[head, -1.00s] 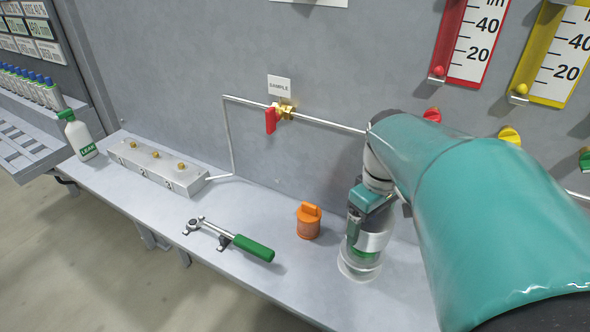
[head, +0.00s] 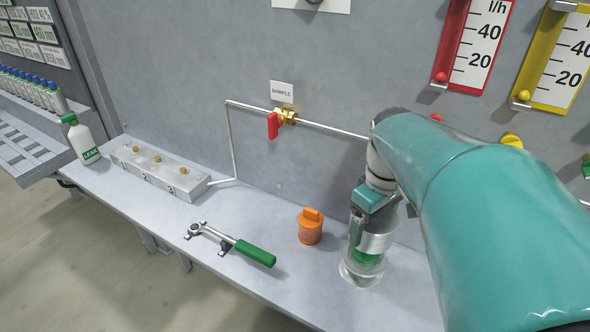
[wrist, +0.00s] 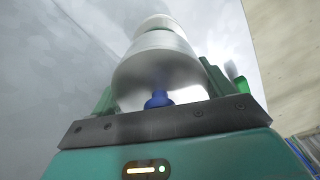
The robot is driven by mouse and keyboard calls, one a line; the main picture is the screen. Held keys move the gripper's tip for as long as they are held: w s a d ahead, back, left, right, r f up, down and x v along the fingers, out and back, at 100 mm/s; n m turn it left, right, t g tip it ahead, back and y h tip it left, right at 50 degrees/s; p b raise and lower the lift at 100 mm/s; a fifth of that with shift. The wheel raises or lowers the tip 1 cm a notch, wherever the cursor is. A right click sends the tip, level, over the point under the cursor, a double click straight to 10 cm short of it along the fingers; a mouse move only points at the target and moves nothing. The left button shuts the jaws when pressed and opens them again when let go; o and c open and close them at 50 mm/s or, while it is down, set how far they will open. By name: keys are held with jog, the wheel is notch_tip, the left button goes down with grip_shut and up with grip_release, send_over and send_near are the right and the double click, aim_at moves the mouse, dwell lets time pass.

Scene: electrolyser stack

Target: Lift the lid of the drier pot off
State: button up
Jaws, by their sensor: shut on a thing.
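My gripper (head: 368,254) points down over the drier pot (head: 361,275) at the right of the bench. The pot's lower part looks clear and round, and stands on the bench. In the wrist view, the silvery lid (wrist: 160,62) with a blue knob (wrist: 158,99) on it lies between my green fingers. My gripper (wrist: 160,88) is shut on the lid. My wrist hides much of the pot in the head view. I cannot tell whether there is a gap between lid and pot.
An orange capped thing (head: 311,227) stands just left of the pot. A green-handled ratchet wrench (head: 238,246) lies further left, near the front edge. A metal block (head: 158,172), a leak bottle (head: 84,140) and a red-handled sample valve (head: 274,124) are beyond.

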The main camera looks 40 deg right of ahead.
jog(key=shift+r, duration=2)
